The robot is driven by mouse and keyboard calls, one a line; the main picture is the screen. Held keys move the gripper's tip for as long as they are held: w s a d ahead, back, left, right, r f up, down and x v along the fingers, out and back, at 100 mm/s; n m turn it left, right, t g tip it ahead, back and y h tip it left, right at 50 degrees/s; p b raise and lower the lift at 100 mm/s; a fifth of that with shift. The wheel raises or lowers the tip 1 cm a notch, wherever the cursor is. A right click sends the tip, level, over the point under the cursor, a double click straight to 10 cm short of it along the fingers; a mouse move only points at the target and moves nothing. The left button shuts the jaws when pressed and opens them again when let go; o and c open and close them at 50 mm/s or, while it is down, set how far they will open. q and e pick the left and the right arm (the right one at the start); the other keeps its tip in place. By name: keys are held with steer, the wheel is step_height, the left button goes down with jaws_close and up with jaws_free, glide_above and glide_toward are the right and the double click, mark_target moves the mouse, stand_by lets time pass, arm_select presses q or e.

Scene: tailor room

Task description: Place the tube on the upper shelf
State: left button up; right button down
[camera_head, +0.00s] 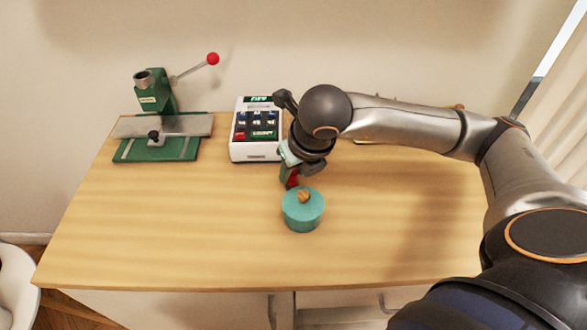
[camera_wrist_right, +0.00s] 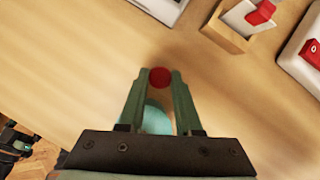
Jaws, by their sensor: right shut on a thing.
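My right gripper (camera_head: 291,179) is over the middle of the table. Its green fingers are shut on a small red tube (camera_wrist_right: 160,77), which shows as a red round end between the fingertips in the wrist view. Whether the tube touches the pincushion cannot be told. My left gripper is not recognizable in either view.
A green press (camera_head: 158,148) with a red-knobbed lever stands at the back left of the wooden table (camera_head: 160,230). The wrist view shows a small wooden box (camera_wrist_right: 240,45) holding something white and red. The table's front left is clear. My right arm hides the back right.

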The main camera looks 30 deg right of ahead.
steer(key=c, duration=0.6)
jaws_free()
